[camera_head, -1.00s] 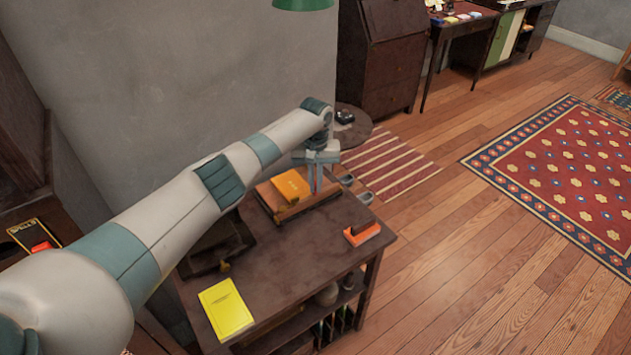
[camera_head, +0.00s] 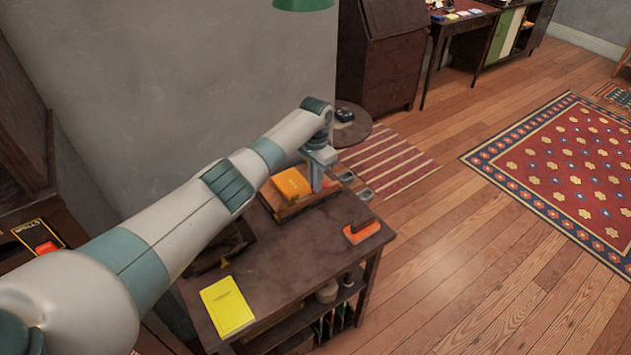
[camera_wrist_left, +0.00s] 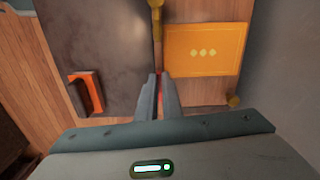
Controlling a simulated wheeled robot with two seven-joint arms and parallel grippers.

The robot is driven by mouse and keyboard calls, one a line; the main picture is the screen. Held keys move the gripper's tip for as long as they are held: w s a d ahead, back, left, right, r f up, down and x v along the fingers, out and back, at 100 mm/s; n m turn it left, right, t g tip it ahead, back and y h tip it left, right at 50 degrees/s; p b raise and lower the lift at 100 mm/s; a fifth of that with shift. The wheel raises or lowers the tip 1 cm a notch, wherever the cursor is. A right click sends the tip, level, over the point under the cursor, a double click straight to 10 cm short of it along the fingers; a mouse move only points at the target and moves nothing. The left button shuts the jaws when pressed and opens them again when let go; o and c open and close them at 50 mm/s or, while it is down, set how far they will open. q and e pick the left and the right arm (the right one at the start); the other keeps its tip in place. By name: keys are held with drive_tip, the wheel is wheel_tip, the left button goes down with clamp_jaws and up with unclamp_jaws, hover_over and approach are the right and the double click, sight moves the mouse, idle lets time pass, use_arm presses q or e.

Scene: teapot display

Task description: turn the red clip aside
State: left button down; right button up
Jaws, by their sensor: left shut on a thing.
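My left gripper (camera_head: 318,183) reaches over the far end of the dark table and points down at the display stand (camera_head: 292,211). In the left wrist view its fingers (camera_wrist_left: 158,92) are nearly together, closed on a thin piece at the stand's edge. A small sliver of red, likely the red clip (camera_wrist_left: 158,82), shows between the fingertips; the rest is hidden by the fingers. The stand holds an orange book (camera_head: 291,184), which lies just right of the fingers in the left wrist view (camera_wrist_left: 205,50). My right gripper is not in view.
An orange and dark block (camera_head: 362,231) lies near the table's (camera_head: 285,262) right edge. A yellow book (camera_head: 227,307) lies at the near end. A grey wall rises behind the table. Open wooden floor lies to the right, with a patterned rug (camera_head: 570,190).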

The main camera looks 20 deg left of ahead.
use_arm(q)
drive_tip(key=shift+m, duration=0.5)
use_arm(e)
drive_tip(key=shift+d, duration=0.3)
use_arm(q)
drive_tip(key=c, duration=1.9)
unclamp_jaws()
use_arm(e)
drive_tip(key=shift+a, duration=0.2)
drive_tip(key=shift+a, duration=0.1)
